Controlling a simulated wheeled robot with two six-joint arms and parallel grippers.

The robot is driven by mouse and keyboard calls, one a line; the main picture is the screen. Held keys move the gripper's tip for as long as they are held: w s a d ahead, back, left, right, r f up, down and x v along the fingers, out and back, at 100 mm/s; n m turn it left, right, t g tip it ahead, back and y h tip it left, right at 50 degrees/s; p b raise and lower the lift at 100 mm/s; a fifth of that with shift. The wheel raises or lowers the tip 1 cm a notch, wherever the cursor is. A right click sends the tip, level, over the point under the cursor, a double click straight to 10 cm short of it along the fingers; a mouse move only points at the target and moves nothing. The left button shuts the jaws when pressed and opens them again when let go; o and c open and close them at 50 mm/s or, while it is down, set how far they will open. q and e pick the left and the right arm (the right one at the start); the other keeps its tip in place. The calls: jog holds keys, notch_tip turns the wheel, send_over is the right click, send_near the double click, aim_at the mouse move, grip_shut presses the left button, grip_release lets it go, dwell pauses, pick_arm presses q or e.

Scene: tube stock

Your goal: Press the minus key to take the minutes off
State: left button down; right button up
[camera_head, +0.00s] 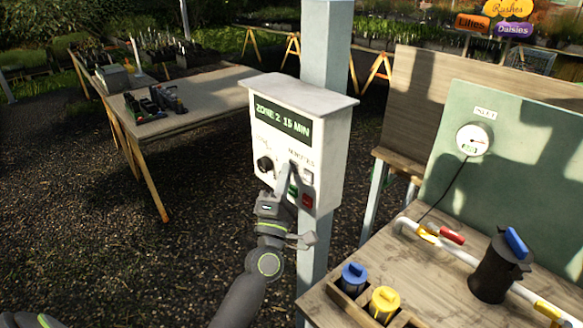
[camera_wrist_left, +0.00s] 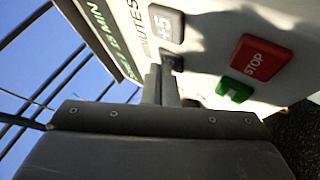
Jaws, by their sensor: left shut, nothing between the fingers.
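A white control box (camera_head: 329,148) is fixed to a post; its green display (camera_head: 283,123) reads "ZONE 2 15 MIN". Under the MINUTES label, a +5 key (camera_wrist_left: 166,24) shows in the left wrist view. Beside it is a second dark key (camera_wrist_left: 172,60), partly hidden by my fingers; its marking is not readable. My left gripper (camera_head: 291,168) is shut and empty, its tips at this second key. I cannot tell whether they touch it.
A red STOP key (camera_wrist_left: 260,60) and a green key (camera_wrist_left: 234,90) sit close below the minutes keys. A knob (camera_head: 265,164) is left of the fingers. A wooden bench (camera_head: 330,305) with pipework and a dark canister (camera_head: 492,275) stands at the right.

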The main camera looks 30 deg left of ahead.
pick_arm(q)
jog(key=shift+s, duration=0.1)
dwell(0.3)
jog(key=shift+s+a, duration=0.3)
jog(key=shift+s, duration=0.3)
pick_arm(e)
jog(key=shift+r, duration=0.2)
pick_arm(q)
jog(key=s, duration=0.1)
jog(key=s+a, duration=0.1)
jog(key=s, duration=0.1)
jog(key=s+a+p, duration=0.1)
jog(key=shift+s, duration=0.3)
pick_arm(e)
jog(key=shift+r, duration=0.3)
dwell(2.0)
